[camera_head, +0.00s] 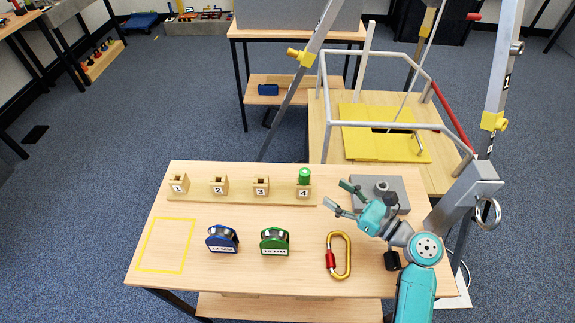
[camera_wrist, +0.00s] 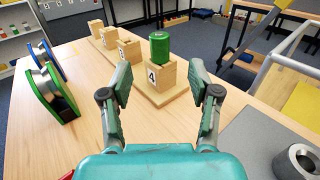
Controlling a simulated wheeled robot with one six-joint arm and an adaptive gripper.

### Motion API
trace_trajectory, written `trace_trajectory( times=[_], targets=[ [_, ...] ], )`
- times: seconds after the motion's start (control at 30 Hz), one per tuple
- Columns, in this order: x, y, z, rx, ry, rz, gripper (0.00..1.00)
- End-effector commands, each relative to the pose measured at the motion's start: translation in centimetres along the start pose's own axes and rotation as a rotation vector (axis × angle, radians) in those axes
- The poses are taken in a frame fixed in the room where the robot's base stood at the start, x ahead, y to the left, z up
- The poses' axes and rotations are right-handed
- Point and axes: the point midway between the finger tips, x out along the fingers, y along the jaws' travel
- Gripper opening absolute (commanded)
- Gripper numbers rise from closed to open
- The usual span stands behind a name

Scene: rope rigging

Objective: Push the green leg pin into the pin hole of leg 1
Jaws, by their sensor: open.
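The green leg pin (camera_head: 304,176) stands upright in the wooden block marked 4 (camera_head: 304,192); in the wrist view the pin's green top (camera_wrist: 159,46) shows above the block. My gripper (camera_head: 340,195) is open and empty, to the right of block 4 over the table. In the wrist view the gripper's spread fingers (camera_wrist: 158,88) point towards the block and the pin, which lie beyond the fingertips. Two grey rig legs show: a left leg (camera_head: 290,100) and a right leg (camera_head: 500,70), each with a yellow collar. I cannot tell which is leg 1, and no pin hole is discernible.
Blocks 1 (camera_head: 179,182), 2 (camera_head: 218,186) and 3 (camera_head: 261,187) look empty. A grey plate (camera_head: 400,183) sits right of block 4.

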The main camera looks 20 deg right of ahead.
Motion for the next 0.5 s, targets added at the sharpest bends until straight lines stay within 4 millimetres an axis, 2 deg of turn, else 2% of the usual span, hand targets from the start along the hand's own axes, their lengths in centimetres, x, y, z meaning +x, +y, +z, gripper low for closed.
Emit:
trace_trajectory(
  times=[0.33,0.5],
  targets=[
    [4.1,0.1,0.0,-0.001,0.000,0.004,0.62],
    [5.3,0.1,0.0,-0.001,0.000,0.002,0.62]
  ],
)
